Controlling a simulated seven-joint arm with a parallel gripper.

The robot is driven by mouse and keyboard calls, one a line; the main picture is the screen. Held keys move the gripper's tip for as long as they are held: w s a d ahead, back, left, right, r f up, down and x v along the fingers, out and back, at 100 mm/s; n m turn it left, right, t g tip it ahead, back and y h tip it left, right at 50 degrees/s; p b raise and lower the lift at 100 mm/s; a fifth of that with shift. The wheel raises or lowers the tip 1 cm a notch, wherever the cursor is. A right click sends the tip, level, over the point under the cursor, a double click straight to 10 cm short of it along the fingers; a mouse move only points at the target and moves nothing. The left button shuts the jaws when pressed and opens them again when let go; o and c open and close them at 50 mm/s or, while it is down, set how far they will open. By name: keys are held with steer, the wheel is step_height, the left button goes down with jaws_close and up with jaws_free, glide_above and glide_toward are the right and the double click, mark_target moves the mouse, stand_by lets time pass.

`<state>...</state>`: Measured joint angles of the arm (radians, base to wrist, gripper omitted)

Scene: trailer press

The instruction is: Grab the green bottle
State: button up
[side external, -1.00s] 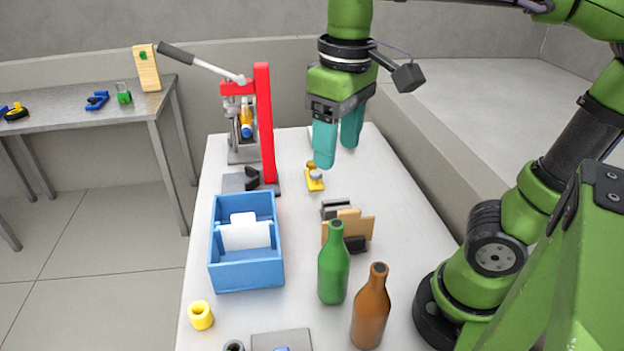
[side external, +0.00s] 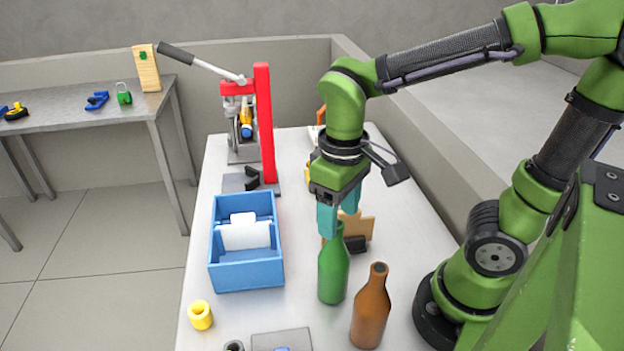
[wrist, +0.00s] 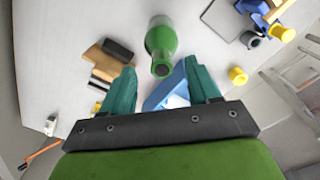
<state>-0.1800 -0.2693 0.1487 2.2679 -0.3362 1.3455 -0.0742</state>
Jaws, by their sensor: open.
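The green bottle (side external: 333,272) stands upright on the white table, left of and behind a brown bottle (side external: 371,308). I cannot tell whether a finger touches the bottle.
A blue bin (side external: 246,280) with a white piece inside stands left of the green bottle. A wooden block stand (side external: 357,226) is close behind it. A yellow ring (side external: 200,315) lies front left. A red press (side external: 264,125) stands at the back.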

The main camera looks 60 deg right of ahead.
mark_target(334, 262)
step_height(334, 262, down, 4)
steer(key=shift+w+a, duration=0.1)
jaws_close()
stand_by(0.4)
stand_by(1.1)
